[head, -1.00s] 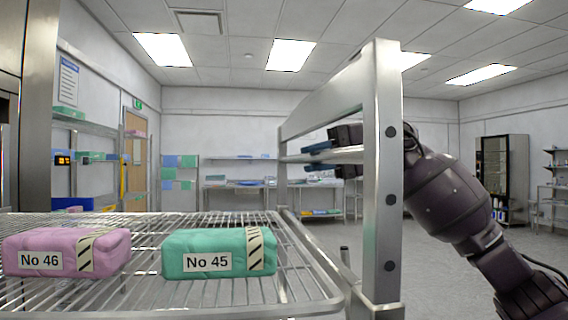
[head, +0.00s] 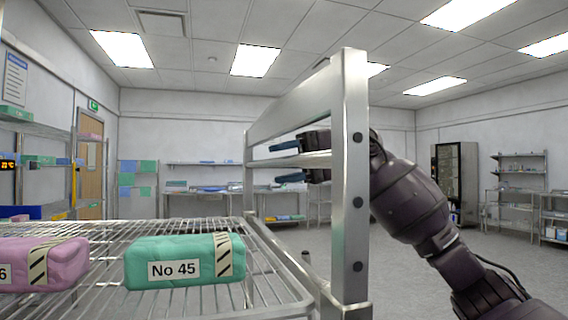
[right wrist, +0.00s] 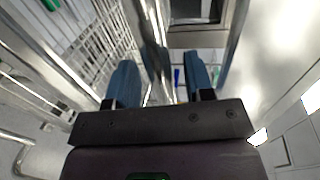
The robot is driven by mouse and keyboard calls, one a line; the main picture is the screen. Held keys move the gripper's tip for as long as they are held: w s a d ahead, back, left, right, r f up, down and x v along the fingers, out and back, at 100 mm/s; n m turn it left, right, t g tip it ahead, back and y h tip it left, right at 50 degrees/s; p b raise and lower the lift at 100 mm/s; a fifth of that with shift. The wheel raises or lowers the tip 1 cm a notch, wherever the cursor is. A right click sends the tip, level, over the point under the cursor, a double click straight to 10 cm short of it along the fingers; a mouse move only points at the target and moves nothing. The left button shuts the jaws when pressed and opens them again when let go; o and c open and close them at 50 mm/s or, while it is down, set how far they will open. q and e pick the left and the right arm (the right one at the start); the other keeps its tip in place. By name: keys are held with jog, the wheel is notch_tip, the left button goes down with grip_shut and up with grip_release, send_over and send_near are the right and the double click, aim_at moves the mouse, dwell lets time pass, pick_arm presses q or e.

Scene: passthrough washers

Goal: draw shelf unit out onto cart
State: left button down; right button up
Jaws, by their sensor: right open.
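A wire shelf (head: 275,270) spans the lower left of the head view, with a green pack marked No 45 (head: 185,262) and a pink pack (head: 40,265) on it. An upright metal end frame (head: 350,200) with crossbars stands at its right side. I cannot tell whether this frame belongs to the shelf unit or the cart. My right gripper (head: 283,160) is at the frame's middle bar, one blue finger above and one below, jaws open. In the right wrist view my gripper (right wrist: 158,70) shows both blue fingers apart, with metal bars beyond. My left gripper is out of view.
A metal cabinet (head: 454,185) and side shelving (head: 520,190) stand at the back right. A bench (head: 205,190) lines the back wall, and a door (head: 90,160) is at the left. Grey floor (head: 405,268) is free right of the frame.

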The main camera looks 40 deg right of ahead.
jog(key=v, duration=1)
jog(key=shift+d, duration=0.35)
jog(key=shift+s+r, duration=0.15)
